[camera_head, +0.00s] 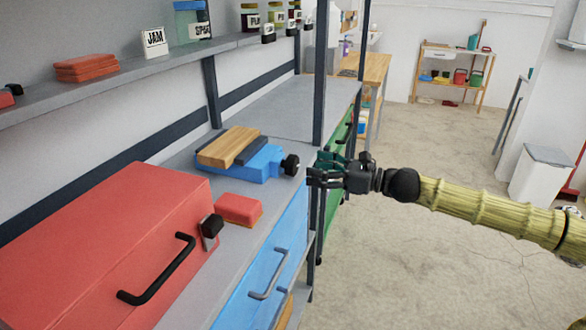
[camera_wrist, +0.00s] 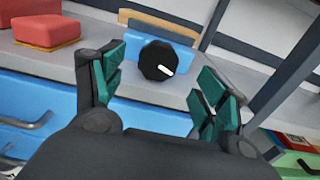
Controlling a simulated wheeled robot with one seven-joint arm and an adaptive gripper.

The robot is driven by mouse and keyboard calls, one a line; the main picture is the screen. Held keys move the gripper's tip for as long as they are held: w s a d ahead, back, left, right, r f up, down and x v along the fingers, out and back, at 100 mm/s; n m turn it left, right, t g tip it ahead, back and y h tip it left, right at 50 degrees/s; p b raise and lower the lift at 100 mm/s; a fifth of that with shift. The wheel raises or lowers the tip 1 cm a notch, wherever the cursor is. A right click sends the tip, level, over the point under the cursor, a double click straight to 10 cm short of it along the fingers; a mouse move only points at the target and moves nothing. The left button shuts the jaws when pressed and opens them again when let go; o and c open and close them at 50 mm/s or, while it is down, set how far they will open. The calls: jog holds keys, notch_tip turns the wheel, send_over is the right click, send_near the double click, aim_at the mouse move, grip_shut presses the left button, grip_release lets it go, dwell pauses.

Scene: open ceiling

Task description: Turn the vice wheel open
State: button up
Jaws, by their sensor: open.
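The blue vice (camera_head: 256,163) sits on the grey workbench with a wooden block (camera_head: 229,147) lying on top, along its jaws. Its black wheel (camera_head: 291,165) faces the bench's front edge. In the wrist view the wheel (camera_wrist: 157,60) is a round black knob with a white mark pointing to the lower right. My gripper (camera_head: 316,171) is open and empty, just right of the wheel and apart from it. In the wrist view its fingertips (camera_wrist: 160,82) stand on both sides of the wheel, which lies ahead between them.
A red toolbox (camera_head: 108,235) and a small red block (camera_head: 238,210) stand left of the vice on the workbench (camera_head: 190,178). Blue drawers (camera_head: 270,258) are below. A dark upright post (camera_head: 320,75) rises close behind my gripper. The floor to the right is open.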

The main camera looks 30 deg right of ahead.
aim_at(296, 164)
jog(key=shift+f+b+x, duration=0.15)
jog(key=shift+b+x, duration=1.2)
jog(key=shift+b, duration=0.65)
jog(key=shift+f+b+x, duration=0.2)
jog(key=shift+b+x, duration=1.1)
jog(key=shift+b, duration=0.65)
jog(key=shift+b+x, duration=0.9)
jog(key=shift+w+a+r, duration=0.1)
jog(key=shift+r, duration=0.15)
jog(key=c, duration=1)
